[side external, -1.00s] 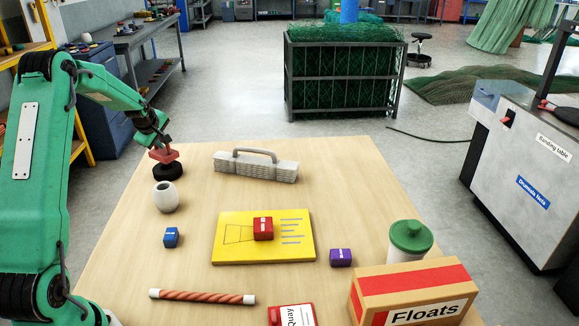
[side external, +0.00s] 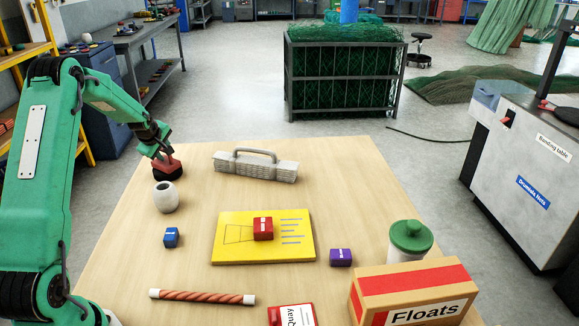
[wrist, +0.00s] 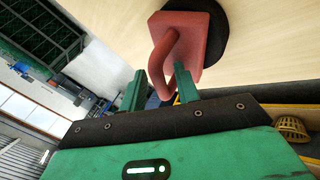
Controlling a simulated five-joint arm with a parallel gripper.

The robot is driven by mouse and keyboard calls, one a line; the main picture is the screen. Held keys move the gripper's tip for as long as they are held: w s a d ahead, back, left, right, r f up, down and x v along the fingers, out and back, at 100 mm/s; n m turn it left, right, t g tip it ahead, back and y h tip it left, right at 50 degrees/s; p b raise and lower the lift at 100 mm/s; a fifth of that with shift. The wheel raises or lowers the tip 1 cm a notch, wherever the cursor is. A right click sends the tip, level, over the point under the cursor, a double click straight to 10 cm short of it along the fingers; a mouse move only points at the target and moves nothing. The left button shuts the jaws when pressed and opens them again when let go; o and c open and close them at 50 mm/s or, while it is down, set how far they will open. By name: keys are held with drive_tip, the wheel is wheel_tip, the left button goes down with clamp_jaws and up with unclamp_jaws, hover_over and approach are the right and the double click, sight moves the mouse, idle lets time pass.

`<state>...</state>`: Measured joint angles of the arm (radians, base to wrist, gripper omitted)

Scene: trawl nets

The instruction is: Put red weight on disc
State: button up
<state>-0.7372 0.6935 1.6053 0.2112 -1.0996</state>
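The red weight (side external: 168,163) has a loop handle, which shows in the wrist view (wrist: 163,62). It sits over the black disc (side external: 168,175) at the back left of the table in the side view. In the wrist view the disc (wrist: 232,40) shows partly behind the weight. My gripper (side external: 161,153) is above the disc, its two fingers on either side of the handle in the wrist view (wrist: 160,85). It appears shut on the handle. Whether the weight's underside touches the disc cannot be told.
A white vase (side external: 166,198) stands close in front of the disc. A grey handled block (side external: 255,166) lies to its right. A blue cube (side external: 171,237), a yellow board (side external: 223,244) with a red cube (side external: 263,228), and a purple cube (side external: 341,257) lie nearer. The back right is clear.

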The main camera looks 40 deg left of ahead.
drive_tip(key=shift+s+r, duration=0.1)
drive_tip(key=shift+r, duration=0.05)
drive_tip(key=shift+v, duration=0.9)
drive_tip(key=v, duration=1)
drive_tip(key=shift+d+r, duration=0.15)
drive_tip(key=shift+d, duration=0.05)
